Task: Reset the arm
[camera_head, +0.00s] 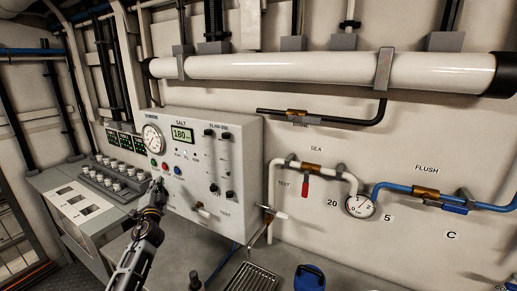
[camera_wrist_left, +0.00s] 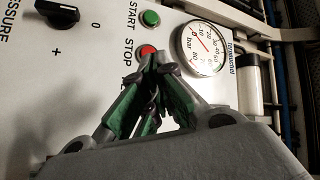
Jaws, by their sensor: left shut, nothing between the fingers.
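My left gripper (camera_head: 157,188) reaches up from the bottom of the head view. It is in front of the lower left part of the white control panel (camera_head: 243,165). In the left wrist view its green-padded fingers (camera_wrist_left: 152,62) are closed together, with nothing held. The tips overlap the red STOP button (camera_wrist_left: 147,51); I cannot tell whether they touch it. The green START button (camera_wrist_left: 151,18) is just above. A round pressure gauge (camera_wrist_left: 201,48) is to the right and a black knob (camera_wrist_left: 58,12) to the left. My right gripper is not in view.
A grey console (camera_head: 60,178) with several pale knobs stands at the left. A red-handled valve (camera_head: 305,187), a small gauge (camera_head: 360,206) and a blue pipe (camera_head: 400,187) are on the right wall. A blue object (camera_head: 309,278) and a metal grate (camera_head: 250,278) lie below the panel.

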